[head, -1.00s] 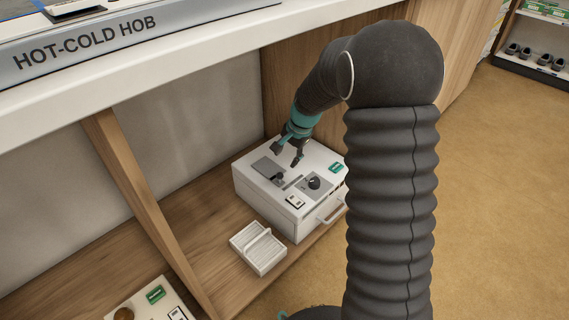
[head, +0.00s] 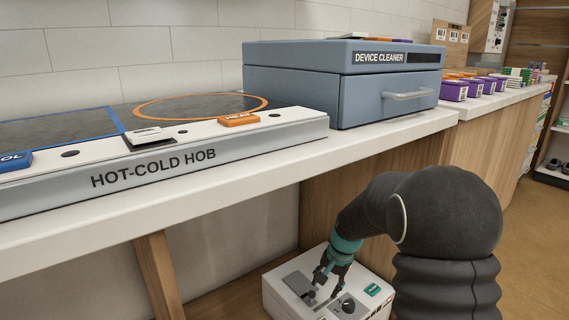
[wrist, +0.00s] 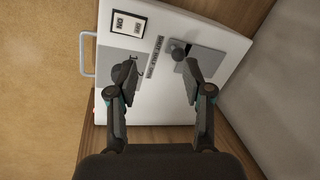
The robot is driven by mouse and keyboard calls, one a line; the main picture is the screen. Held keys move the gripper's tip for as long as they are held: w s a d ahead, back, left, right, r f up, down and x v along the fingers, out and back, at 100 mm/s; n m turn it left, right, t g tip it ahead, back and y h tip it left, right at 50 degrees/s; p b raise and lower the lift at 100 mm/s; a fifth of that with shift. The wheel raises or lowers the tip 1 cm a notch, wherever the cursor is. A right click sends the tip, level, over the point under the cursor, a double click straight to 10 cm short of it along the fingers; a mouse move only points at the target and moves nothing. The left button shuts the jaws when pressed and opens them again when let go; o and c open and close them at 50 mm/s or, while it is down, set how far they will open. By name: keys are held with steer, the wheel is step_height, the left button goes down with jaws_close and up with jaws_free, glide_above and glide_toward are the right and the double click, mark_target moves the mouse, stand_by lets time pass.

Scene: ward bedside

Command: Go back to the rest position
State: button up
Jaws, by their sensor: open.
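My gripper (head: 334,268) is open and empty in the head view. It hangs over a white box (head: 283,299) with grey panels, knobs and a green label, which stands on the lower shelf under the counter. In the wrist view the two fingers of my gripper (wrist: 158,78) are spread apart above the same white box (wrist: 150,56). The fingers hide part of the box top.
The counter (head: 250,164) runs above and behind my arm. On it are the hot-cold hob (head: 155,171) and a blue-grey device cleaner (head: 290,83). Purple bins (head: 453,91) stand farther right. An upright wooden divider (head: 158,272) is left of the box. Open floor (head: 535,240) lies at the right.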

steer(key=s+d+r+n+t+h+p, duration=0.1)
steer(key=s+r+n+t+p, duration=0.1)
steer(key=s+r, duration=1)
steer(key=s+d+r+n+t+h+p, duration=0.1)
steer(key=s+r+n+p, duration=0.3)
steer(key=s+r, duration=0.7)
steer(key=s+d+t, duration=0.1)
steer(key=s, duration=0.6)
steer(key=shift+r+n, duration=0.4)
stand_by(0.9)
